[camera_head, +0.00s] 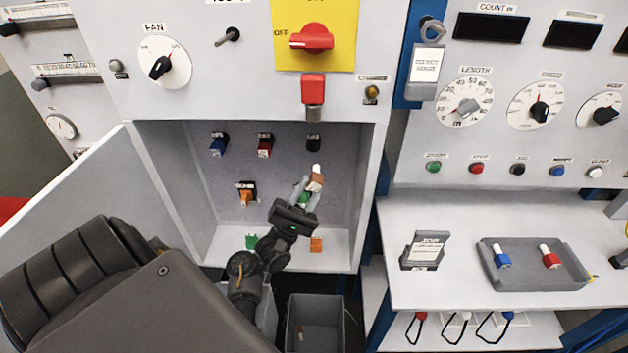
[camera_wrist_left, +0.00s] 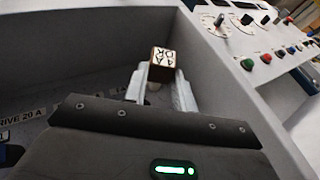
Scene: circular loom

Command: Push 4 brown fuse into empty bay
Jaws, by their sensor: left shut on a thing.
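My left gripper (camera_head: 312,186) reaches into the open cabinet and is shut on a brown fuse (camera_head: 316,181) with a white end. In the left wrist view the fuse (camera_wrist_left: 163,61) shows its lettered brown face between the fingers. Inside the cabinet, a blue fuse (camera_head: 217,145) and a red fuse (camera_head: 264,146) sit in the upper row of the back panel. A dark bay (camera_head: 313,142) at the upper right shows no coloured fuse. An orange fuse (camera_head: 245,194) sits in the lower row. A green part (camera_head: 304,197) shows partly behind the gripper. My right gripper is not in view.
A green block (camera_head: 251,242) and an orange block (camera_head: 316,244) are on the cabinet floor. The cabinet side walls flank the arm. A grey bin (camera_head: 315,312) stands below. A tray (camera_head: 570,283) with blue and red fuses lies on the right shelf.

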